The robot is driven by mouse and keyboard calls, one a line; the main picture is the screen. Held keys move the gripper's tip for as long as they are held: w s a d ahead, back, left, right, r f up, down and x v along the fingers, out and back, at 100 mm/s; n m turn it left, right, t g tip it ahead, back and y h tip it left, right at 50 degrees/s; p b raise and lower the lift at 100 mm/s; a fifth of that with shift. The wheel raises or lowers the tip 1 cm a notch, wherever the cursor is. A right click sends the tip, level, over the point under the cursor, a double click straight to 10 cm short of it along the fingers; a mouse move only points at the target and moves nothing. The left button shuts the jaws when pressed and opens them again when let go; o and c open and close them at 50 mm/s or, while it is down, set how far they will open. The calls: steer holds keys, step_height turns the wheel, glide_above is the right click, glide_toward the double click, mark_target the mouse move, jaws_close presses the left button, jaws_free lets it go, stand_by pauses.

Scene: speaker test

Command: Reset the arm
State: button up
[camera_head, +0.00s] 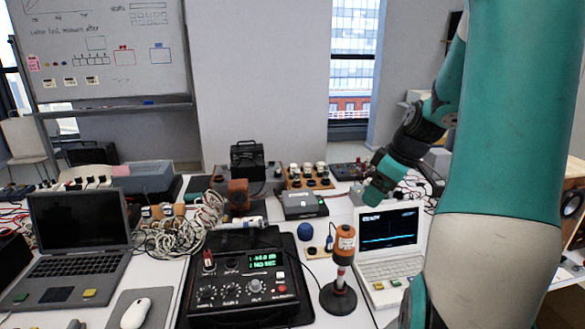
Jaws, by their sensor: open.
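My arm comes in from the upper right, with a large teal and grey link close to the camera. Its farther part bends down through a dark joint to a teal wrist above the back right of the table. My gripper (434,181) is the dark shape beside that wrist, small and partly lost against the cables behind. It is open, and I see nothing held in it. It hangs behind and above the white laptop-like instrument (389,230), apart from it as far as I can tell.
An orange-topped stand (343,243), a black control box (246,290), a blue ball (305,231) and a dark laptop (78,245) crowd the table's front. Coiled cables (183,230) lie at left. A black case (247,160) and a rack of jars (308,177) stand behind.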

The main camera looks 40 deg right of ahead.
steer(key=w+a+r+n+g+y, duration=0.1)
steer(key=w+a+r, duration=0.1)
steer(key=a, duration=0.9)
steer(key=w+a+r+n+y, duration=0.1)
steer(key=w+a, duration=0.1)
steer(key=a, duration=1)
steer(key=s+a+r+n+g, duration=0.1)
steer(key=s+a, duration=0.5)
steer(key=a, duration=0.2)
steer(key=s+a+r+n+g+y, duration=0.1)
steer(key=s+a+g, duration=0.1)
steer(key=s+a, duration=0.4)
steer(key=a, duration=0.3)
steer(key=shift+s, duration=0.3)
steer(key=shift+d, duration=0.1)
